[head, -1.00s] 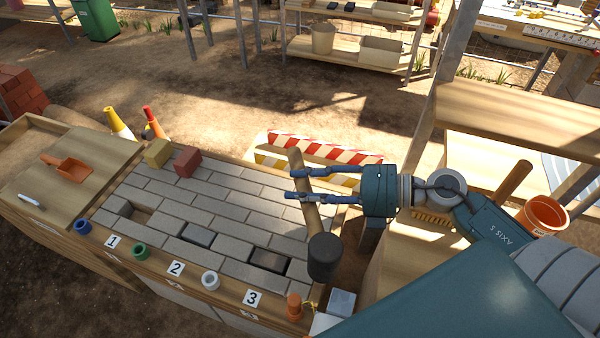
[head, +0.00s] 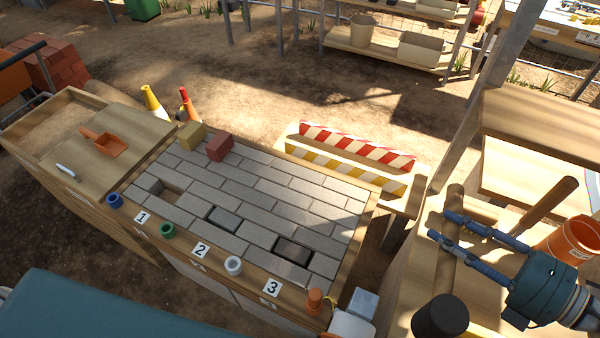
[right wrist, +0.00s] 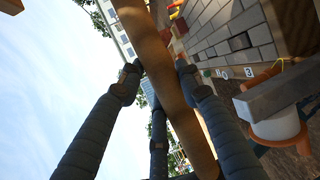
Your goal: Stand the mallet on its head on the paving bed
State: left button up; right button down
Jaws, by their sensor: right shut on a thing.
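The mallet has a wooden handle (head: 454,240) and a black head (head: 441,317). It hangs head down, slightly tilted, to the right of the paving bed in the head view. My right gripper (head: 443,228) is shut on the handle; its fingers also show around the handle (right wrist: 165,70) in the right wrist view. The paving bed (head: 262,205) is a grey brick surface in a wooden frame, with a few recessed or darker spots along its front. The mallet is clear of the bed. My left gripper is not in view.
A yellow block (head: 192,135) and a red block (head: 219,147) sit at the bed's back left. Small coloured cups, numbered labels and an orange peg (head: 315,300) line its front edge. A striped barrier (head: 355,145) stands behind. The bed's right part is bare.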

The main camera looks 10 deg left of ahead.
aim_at(321, 219)
jog(key=j+z, duration=0.2)
jog(key=j, duration=0.2)
jog(key=j+z, duration=0.15)
jog(key=j, duration=0.25)
jog(key=k+j+z, duration=0.2)
jog(key=j, duration=0.2)
jog(key=j+z, duration=0.2)
jog(key=j, duration=0.2)
jog(key=k+j+z, duration=0.15)
jog(key=j, duration=0.25)
jog(key=k+j+z, duration=0.2)
jog(key=j, duration=0.15)
jog(key=k+j, duration=0.1)
jog(key=j, duration=0.25)
jog(key=k+j, duration=0.1)
jog(key=j, duration=0.25)
